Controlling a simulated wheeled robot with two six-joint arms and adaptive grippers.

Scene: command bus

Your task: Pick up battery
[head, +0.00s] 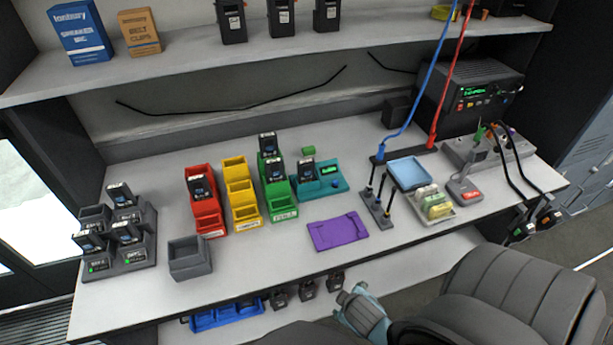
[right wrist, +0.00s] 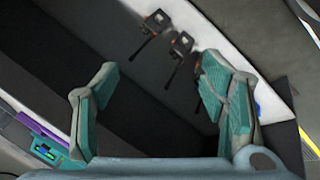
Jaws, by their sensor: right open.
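Several black batteries with blue-and-white labels are in the head view. Some stand in the dark grey charger rack (head: 133,262) at the left, one being the back battery (head: 121,195). One battery (head: 201,187) is in the red bins, and two, including the front battery (head: 276,170), are in the green bins. Another battery (head: 306,171) stands at the teal tester (head: 329,186). My right gripper (head: 358,308) is low in front of the counter, below its front edge. In the right wrist view the right gripper (right wrist: 160,70) is open, with nothing between its fingers. My left gripper is not in view.
Yellow bins (head: 240,190), a grey box (head: 189,259), a purple mat (head: 338,231) and a tray (head: 420,205) are on the counter. A seat (head: 510,295) stands at the lower right. Radios (right wrist: 158,22) are on the lower shelf. The counter's front strip is mostly clear.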

